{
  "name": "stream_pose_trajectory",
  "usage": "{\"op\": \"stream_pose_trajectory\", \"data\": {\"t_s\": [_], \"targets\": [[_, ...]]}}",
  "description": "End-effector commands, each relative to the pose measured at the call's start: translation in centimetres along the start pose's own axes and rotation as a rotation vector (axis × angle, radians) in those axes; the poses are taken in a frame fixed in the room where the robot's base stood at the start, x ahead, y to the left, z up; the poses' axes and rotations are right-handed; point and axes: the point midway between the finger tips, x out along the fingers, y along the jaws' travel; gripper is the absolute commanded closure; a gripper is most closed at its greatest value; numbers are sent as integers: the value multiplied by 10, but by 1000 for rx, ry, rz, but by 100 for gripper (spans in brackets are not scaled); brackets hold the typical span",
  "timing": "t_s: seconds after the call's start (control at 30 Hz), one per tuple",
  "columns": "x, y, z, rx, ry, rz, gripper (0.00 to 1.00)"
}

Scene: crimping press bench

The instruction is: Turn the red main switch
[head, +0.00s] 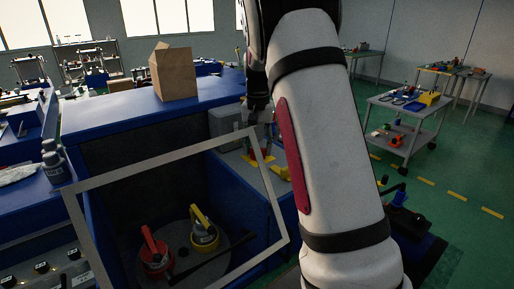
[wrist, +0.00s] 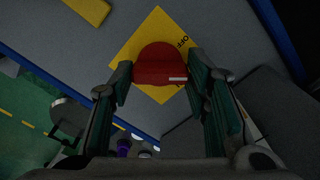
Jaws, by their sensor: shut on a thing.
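The red main switch (wrist: 160,63) has a rounded red knob with a short white mark, on a yellow diamond plate (wrist: 157,22) with the letters OFF at its right. In the wrist view my gripper (wrist: 161,76) has its two fingers on either side of the knob, shut on it. In the head view my gripper (head: 262,142) reaches down to the yellow plate (head: 259,160) on the grey panel right of the press bay. The knob there is mostly hidden by my fingers.
A framed guard (head: 180,165) stands before the blue bay, which holds red (head: 154,252) and yellow (head: 204,232) handled parts. A cardboard box (head: 173,72) sits on the blue housing. A grey cart (head: 405,115) stands at right, with green floor around it.

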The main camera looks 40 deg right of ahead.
Motion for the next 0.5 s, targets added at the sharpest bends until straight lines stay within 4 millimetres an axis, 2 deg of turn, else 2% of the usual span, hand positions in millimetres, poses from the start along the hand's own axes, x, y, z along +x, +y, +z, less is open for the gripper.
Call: {"op": "stream_pose_trajectory", "data": {"t_s": [0.5], "targets": [[-1, -1, -1, 472, 4, -2, 85]]}}
